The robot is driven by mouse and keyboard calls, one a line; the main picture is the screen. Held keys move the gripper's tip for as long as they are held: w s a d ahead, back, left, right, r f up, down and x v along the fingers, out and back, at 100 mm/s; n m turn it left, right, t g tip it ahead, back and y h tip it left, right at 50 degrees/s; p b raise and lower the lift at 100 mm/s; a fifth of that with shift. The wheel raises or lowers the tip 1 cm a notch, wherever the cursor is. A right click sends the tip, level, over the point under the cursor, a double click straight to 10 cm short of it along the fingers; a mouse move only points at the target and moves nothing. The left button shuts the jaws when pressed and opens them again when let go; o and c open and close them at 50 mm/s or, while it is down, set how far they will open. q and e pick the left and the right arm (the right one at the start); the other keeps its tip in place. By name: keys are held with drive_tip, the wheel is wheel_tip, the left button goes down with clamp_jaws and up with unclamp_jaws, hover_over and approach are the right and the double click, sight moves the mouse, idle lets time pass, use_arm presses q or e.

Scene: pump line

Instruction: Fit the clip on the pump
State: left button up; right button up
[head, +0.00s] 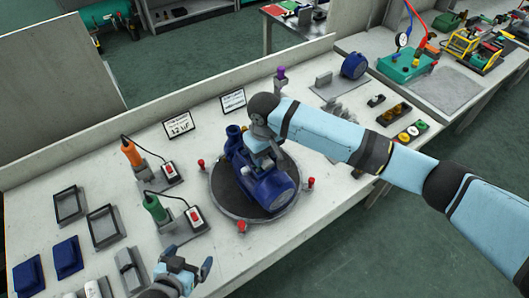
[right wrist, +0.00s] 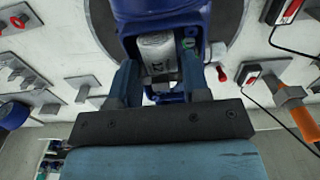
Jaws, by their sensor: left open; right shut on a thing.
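The blue pump (head: 270,188) lies on a round dark turntable (head: 226,207) on the bench. My right gripper (head: 264,158) reaches down over the pump's middle. In the right wrist view, its two fingers (right wrist: 162,85) are on either side of a small grey part at an opening in the blue pump body (right wrist: 172,12). It is shut on what I take to be the clip, whose shape is mostly hidden; I cannot tell whether it is seated. My left gripper (head: 190,264) is open and empty over the bench's front, left of the pump.
Red knobs (head: 242,226) stand around the turntable. An orange-handled tool (head: 131,153) and a green-handled tool (head: 155,207) stand in holders to the left, with cables. Blue blocks (head: 67,257) and empty frames lie further left. Cards (head: 178,125) stand behind.

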use_arm(q)
drive_tip(key=shift+r, duration=0.1)
drive_tip(key=shift+r+p, duration=0.65)
drive_tip(key=shift+f, duration=0.2)
idle(0.3)
drive_tip(key=shift+r, duration=0.2)
use_arm(e)
drive_tip(key=shift+f, duration=0.25)
use_arm(q)
drive_tip(key=shift+r, duration=0.1)
use_arm(e)
drive_tip(key=o, duration=1)
drive_tip(key=shift+o, duration=0.2)
